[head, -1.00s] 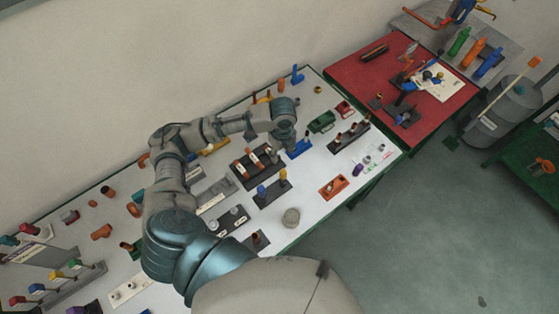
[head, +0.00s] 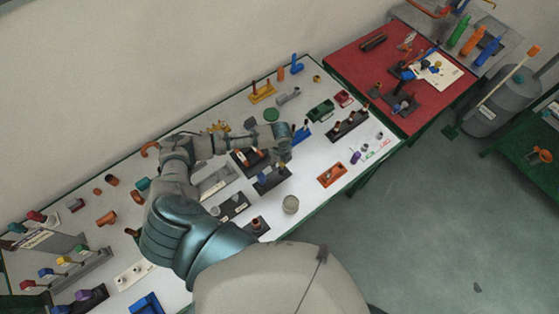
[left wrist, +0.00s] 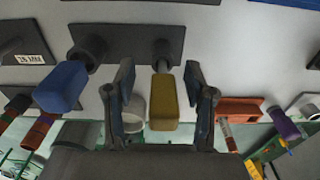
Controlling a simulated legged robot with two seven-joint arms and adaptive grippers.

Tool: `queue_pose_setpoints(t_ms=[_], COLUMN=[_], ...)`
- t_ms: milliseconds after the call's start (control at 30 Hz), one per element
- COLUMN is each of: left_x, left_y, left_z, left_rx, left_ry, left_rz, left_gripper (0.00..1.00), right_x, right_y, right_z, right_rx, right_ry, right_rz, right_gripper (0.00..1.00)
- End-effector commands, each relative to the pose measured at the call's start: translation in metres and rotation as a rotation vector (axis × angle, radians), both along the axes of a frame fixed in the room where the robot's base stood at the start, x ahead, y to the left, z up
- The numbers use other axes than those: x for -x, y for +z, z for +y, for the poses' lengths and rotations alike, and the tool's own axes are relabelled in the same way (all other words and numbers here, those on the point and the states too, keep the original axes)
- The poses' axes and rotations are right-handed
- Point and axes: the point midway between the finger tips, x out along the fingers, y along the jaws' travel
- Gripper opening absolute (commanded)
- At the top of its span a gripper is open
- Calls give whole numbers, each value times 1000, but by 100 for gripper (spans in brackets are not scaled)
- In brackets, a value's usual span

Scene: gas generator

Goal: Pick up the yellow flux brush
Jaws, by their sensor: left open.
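The yellow flux brush (left wrist: 163,102) shows in the left wrist view as a blocky yellow handle with a dark round socket at its far end. My left gripper (left wrist: 160,78) is open, one finger on each side of the yellow handle, with gaps visible; it is not closed on it. A blue-handled brush (left wrist: 62,87) stands to the left in the same dark holder (left wrist: 125,40).
A pale round can (head: 290,204) and an orange tray (head: 332,174) are nearby on the white table. In the left wrist view the orange tray (left wrist: 240,109) is right of the gripper. A blue holder (head: 301,134) stands just beyond the gripper.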

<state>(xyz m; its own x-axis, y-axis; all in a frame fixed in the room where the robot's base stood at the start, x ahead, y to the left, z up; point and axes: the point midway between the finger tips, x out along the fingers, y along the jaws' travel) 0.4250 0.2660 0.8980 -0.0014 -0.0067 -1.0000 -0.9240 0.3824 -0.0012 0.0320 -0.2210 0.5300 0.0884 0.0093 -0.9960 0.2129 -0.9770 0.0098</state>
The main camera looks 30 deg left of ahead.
Motion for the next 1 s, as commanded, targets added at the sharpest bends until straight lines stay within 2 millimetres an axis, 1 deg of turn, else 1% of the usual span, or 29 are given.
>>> queue_pose_setpoints(t_ms=[67,233,267,300,367,400,467,500,567,800,867,967,1000], left_x=[0,0,0,0,0,0,0,0,0,0,-1,-2,-2], left_y=[-3,-4,-4,-4,-5,-5,-5,-6,-6,-3,2,20,28], left_z=[-2,0,1,2,4,4,6,7,8,7,7,7,7], left_rx=[-1,2,3,4,6,6,8,8,8,0,-1,-1,-1], left_ry=[-1,-1,-1,0,0,0,0,0,0,2,3,1,2], left_rz=[-1,-1,-1,-2,-1,-1,0,0,0,0,-2,-5,-6], left_gripper=[54,54,52,42,27,17,2,0,0,0,0,0,0], right_x=[3,2,1,1,0,-1,-2,-2,-2,-2,-2,-2,-2], right_y=[0,0,0,0,0,1,1,1,1,0,-1,-3,-3], right_z=[-3,-17,-19,-22,-26,-29,-30,-30,-29,-7,-4,-5,-6], right_rx=[4,21,24,26,31,34,36,36,35,8,5,6,8], right_ry=[1,1,1,1,0,0,0,1,0,-2,0,0,1], right_rz=[5,5,4,2,1,1,0,-1,0,-1,-2,-2,-2], right_gripper=[40,40,40,40,40,40,40,40,40,40,40,40,40])
